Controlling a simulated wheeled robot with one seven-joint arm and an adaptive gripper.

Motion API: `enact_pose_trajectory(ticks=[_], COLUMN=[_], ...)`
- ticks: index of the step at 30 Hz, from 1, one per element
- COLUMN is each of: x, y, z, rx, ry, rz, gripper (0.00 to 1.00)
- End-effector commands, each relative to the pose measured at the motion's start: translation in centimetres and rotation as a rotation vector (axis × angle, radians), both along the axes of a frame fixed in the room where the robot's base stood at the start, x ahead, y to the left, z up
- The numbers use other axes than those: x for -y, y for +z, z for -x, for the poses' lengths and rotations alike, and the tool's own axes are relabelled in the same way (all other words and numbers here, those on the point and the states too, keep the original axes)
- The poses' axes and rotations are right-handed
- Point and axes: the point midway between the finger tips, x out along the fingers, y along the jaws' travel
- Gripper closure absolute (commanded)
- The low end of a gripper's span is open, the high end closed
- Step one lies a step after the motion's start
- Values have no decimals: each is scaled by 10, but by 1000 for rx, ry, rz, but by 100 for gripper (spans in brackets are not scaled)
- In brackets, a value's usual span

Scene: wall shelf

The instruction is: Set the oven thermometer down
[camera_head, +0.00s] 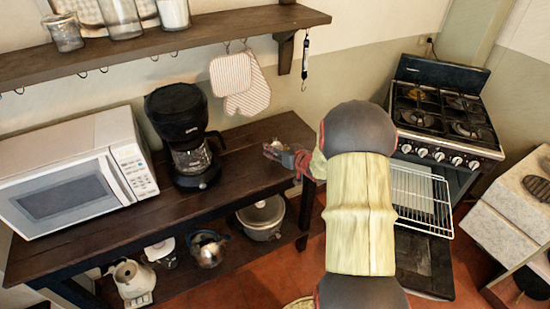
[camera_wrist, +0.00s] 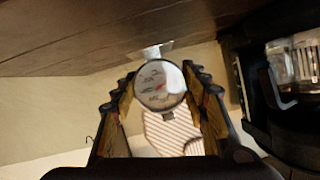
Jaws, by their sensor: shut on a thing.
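The oven thermometer (camera_wrist: 160,87) has a round pale dial with dark markings and a small red mark, and a light tab at its top. In the wrist view it is upright between the fingers of my gripper (camera_wrist: 161,80), which is shut on it. In the head view my gripper (camera_head: 287,158) is over the right part of the dark wooden table (camera_head: 262,133), right of the coffee maker. The thermometer is too small to make out surely there. I cannot tell its height above the tabletop.
The black coffee maker (camera_head: 180,135) and white microwave (camera_head: 80,170) stand on the table. Striped oven mitts (camera_head: 250,90) hang from the wall shelf (camera_head: 150,48) behind. The stove (camera_head: 445,115), its oven door open, stands at right. The tabletop near the right end looks free.

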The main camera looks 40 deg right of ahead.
Motion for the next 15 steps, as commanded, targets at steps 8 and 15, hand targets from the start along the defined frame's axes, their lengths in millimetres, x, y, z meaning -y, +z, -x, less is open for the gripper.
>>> enact_pose_trajectory(ticks=[8, 15], x=[1, 1], y=[-38, -37], z=[-5, -5], rx=[-1, 0], ry=[0, 0], rz=[-1, 0], gripper=[81, 81])
